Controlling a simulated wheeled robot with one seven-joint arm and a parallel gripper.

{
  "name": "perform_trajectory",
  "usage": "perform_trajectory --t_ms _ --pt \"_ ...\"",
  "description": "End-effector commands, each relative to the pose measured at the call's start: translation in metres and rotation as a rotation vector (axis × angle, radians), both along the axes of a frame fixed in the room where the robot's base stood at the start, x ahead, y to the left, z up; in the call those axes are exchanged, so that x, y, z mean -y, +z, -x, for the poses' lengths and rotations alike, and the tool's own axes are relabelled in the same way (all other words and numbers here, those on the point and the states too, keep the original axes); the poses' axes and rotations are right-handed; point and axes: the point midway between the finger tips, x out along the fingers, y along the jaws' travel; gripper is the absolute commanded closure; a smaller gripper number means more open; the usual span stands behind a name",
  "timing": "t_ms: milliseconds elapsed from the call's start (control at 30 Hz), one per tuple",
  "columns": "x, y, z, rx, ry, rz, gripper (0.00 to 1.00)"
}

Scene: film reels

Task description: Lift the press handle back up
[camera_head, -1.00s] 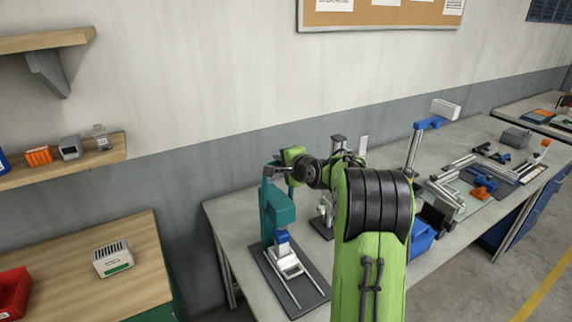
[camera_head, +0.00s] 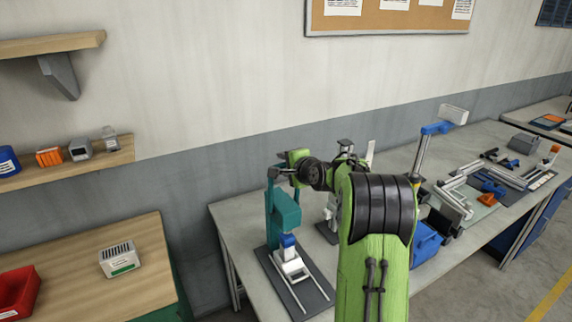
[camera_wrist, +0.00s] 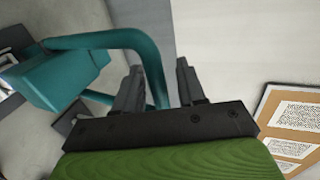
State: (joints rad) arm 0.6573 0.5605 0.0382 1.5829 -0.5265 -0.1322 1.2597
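The teal press (camera_head: 286,211) stands on a dark base plate at the near left of the grey workbench. A blue and white part (camera_head: 290,262) sits below its head. In the wrist view, the teal press head (camera_wrist: 62,76) is at left, and a bent teal bar (camera_wrist: 95,40), seemingly the handle, curves from it toward my gripper (camera_wrist: 158,66). My gripper's dark fingers are apart, and the bar's end runs down between them, nearer the left finger. I cannot tell whether it touches. In the head view my gripper is small and partly hidden at the press's top.
A grey device (camera_head: 333,212) stands just right of the press. A blue bin (camera_head: 427,245) and a tall clamp stand (camera_head: 421,150) are farther right. A wooden table (camera_head: 80,262) with a white box is at left. The wall (camera_head: 240,90) rises behind the bench.

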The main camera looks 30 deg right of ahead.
Motion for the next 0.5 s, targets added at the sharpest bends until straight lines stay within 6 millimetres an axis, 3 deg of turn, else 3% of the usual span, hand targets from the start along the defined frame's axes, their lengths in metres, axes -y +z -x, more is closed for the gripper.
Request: perform_trajectory --t_ms 167,500 --pt "0.001 0.003 0.011 0.000 -0.002 0.001 0.60" --pt "-0.004 0.034 0.097 0.002 -0.004 0.003 0.60"
